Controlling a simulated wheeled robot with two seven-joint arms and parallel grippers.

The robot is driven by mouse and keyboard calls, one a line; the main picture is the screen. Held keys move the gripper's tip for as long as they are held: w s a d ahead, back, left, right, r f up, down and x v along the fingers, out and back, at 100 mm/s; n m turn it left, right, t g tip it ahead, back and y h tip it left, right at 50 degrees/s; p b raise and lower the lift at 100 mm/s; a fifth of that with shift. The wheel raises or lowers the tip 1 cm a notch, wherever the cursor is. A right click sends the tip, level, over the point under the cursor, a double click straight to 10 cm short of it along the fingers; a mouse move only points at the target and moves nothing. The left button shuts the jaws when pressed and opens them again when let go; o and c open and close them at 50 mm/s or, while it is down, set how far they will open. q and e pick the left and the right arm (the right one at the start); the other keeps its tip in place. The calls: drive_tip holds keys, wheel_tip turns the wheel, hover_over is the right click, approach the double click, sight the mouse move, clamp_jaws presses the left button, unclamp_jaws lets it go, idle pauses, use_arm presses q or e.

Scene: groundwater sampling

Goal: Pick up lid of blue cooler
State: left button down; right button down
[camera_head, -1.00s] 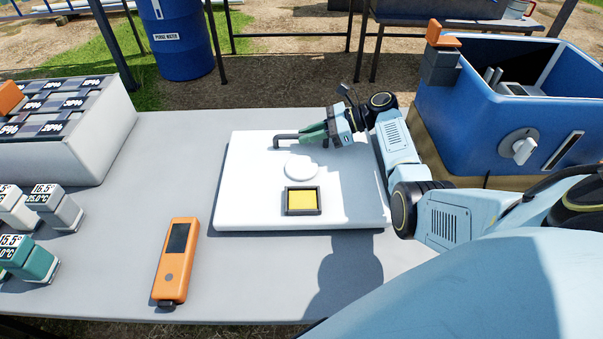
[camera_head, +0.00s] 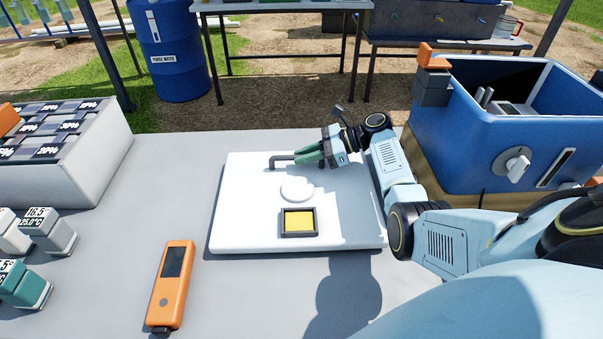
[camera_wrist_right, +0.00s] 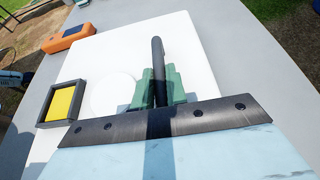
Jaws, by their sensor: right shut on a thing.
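The white lid (camera_head: 240,215) lies flat on the grey table, with a dark handle (camera_head: 281,161) near its far edge, a round white disc (camera_head: 297,189) and a yellow square in a dark frame (camera_head: 299,222) on top. My right gripper (camera_head: 305,158) is shut on the handle; the wrist view shows the handle (camera_wrist_right: 158,62) between its green fingers (camera_wrist_right: 160,90). The lid (camera_wrist_right: 185,45) also fills much of that view. The blue cooler (camera_head: 470,130) stands open at the right. My left gripper is not in view.
An orange handheld meter (camera_head: 171,285) lies left of the lid on the table (camera_head: 225,300). A white box with dark-topped blocks (camera_head: 85,165) and several small labelled blocks (camera_head: 48,232) are at the left. A blue barrel (camera_head: 172,50) stands behind.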

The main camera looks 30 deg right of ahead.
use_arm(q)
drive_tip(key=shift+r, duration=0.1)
use_arm(e)
drive_tip(key=shift+r, duration=0.15)
